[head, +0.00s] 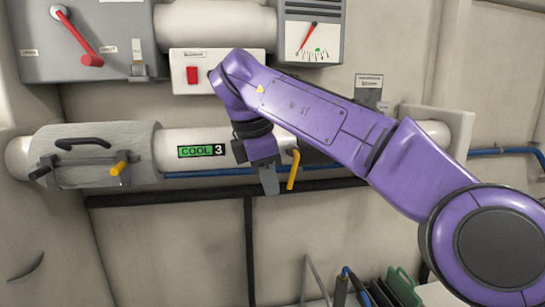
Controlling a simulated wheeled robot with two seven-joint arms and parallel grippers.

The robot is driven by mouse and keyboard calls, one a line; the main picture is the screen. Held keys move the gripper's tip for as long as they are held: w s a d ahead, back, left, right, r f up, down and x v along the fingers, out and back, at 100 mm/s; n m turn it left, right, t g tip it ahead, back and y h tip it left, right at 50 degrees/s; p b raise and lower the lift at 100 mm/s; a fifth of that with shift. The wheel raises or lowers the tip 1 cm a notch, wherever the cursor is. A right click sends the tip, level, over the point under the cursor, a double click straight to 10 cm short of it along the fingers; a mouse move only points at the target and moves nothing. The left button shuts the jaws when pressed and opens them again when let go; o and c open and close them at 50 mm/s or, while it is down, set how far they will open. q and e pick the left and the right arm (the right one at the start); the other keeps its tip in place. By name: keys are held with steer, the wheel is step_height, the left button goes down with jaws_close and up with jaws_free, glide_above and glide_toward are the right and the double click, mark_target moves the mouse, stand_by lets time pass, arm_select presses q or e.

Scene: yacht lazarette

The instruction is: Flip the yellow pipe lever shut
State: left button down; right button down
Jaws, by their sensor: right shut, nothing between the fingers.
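A yellow lever (293,172) hangs down from the white horizontal pipe (170,140), crosswise to it and slightly tilted. Its upper end is by a dark fitting partly hidden behind my right arm. My right gripper (269,182) comes down in front of the pipe with its fingers shut and empty. It is just left of the lever; I cannot tell whether they touch. My left gripper is out of view.
A red-handled switch box (115,65), a red rocker switch panel (185,85) and a gauge (313,35) are on the wall above. A green "COOL 3" label (201,151) is on the pipe. A dark rail (200,195) runs below it. Upright items (385,290) stand at lower right.

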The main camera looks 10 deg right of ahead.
steer(key=s+a+r+p, duration=0.2)
steer(key=a+p, duration=0.4)
steer(key=a, duration=0.6)
steer(key=shift+r, duration=0.4)
steer(key=shift+a, duration=0.1)
